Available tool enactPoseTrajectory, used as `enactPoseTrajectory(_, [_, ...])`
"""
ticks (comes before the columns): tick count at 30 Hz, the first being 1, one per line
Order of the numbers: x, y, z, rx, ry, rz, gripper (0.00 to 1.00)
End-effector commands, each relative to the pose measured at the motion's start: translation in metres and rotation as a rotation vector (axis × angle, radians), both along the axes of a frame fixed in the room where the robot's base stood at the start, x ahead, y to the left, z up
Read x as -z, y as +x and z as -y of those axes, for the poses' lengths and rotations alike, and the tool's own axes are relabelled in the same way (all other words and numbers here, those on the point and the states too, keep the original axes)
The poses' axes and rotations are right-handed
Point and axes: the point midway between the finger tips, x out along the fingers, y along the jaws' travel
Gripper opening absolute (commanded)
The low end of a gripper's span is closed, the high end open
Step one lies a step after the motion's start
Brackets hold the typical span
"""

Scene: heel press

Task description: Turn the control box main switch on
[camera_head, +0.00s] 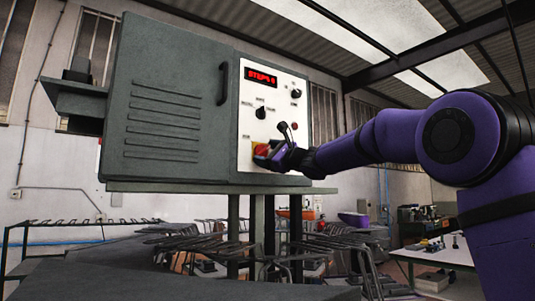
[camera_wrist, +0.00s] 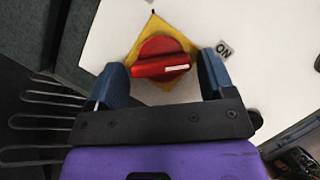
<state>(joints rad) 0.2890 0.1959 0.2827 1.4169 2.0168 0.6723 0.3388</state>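The control box (camera_head: 165,100) is a grey-green cabinet with a white control panel (camera_head: 273,110) on its right side. The main switch (camera_wrist: 161,65) is a red rotary knob with a white mark on a yellow plate (camera_wrist: 150,28). Its handle lies nearly level in the wrist view, the white mark toward the right. An "ON" label (camera_wrist: 224,49) sits up and right of it. In the head view the switch (camera_head: 260,148) is partly hidden by my gripper (camera_head: 273,156). In the wrist view my gripper (camera_wrist: 163,82) is open, its blue fingers on either side of the knob, with visible gaps.
The panel also carries a red display (camera_head: 262,77) and black knobs (camera_head: 262,112). A door handle (camera_head: 223,83) stands out left of the panel. Below the box are metal posts and a rack of wire hooks (camera_head: 200,245). A white-topped table (camera_head: 440,252) stands at right.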

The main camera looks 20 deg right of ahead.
Motion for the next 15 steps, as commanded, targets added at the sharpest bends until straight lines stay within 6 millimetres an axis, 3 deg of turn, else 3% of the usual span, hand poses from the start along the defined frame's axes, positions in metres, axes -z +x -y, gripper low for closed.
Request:
enactPoseTrajectory(10, [-0.001,-0.002,0.001,0.0,-0.001,0.003,0.85])
enactPoseTrajectory(15, [0.002,-0.015,0.01,0.001,-0.001,0.003,0.85])
